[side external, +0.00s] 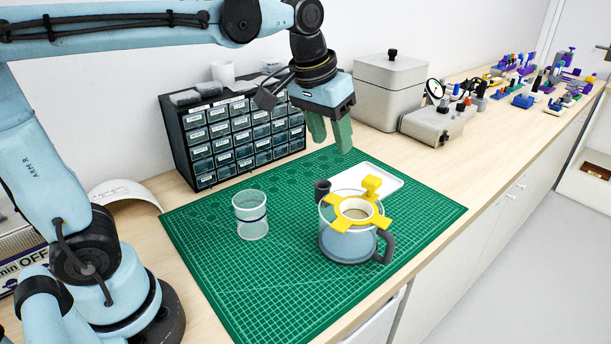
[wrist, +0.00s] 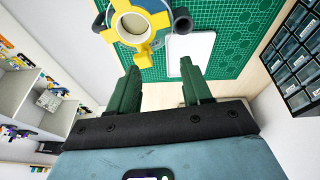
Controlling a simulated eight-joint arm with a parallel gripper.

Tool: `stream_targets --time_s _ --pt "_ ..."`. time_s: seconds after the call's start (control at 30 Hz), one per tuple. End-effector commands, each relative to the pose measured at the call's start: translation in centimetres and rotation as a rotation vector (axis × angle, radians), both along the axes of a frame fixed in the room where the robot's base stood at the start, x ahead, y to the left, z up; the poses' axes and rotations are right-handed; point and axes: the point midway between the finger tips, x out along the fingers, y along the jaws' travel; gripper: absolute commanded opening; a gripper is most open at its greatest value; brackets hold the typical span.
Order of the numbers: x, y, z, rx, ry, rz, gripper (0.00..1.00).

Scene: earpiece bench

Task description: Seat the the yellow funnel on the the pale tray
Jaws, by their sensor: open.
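The yellow funnel (side external: 357,208) sits on top of a clear and blue jug (side external: 345,245) with a dark handle. The funnel also shows at the top of the wrist view (wrist: 138,25). The pale tray (side external: 385,180) lies flat on the green mat just behind the jug, partly hidden by the funnel and jug. The tray also shows in the wrist view (wrist: 192,52), with nothing seen on its visible part. My gripper (side external: 329,148) is open and empty, its green fingers pointing down above the mat, behind and above the funnel. In the wrist view my gripper's fingers (wrist: 155,80) are apart.
A clear cup (side external: 250,214) stands on the green mat (side external: 230,275) left of the jug. A drawer cabinet (side external: 235,135) and a grey box (side external: 390,90) stand behind. The mat's front left is clear.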

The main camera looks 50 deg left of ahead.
Motion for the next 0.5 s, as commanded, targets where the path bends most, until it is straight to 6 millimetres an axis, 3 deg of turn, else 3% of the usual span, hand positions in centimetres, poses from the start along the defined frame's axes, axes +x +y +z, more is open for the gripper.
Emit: stream_targets --time_s 0.23,0.5 --pt "4.8 -2.1 1.2 -0.005 0.156 0.050 0.49" --pt "7.6 -3.7 0.9 0.004 0.277 0.096 0.49"
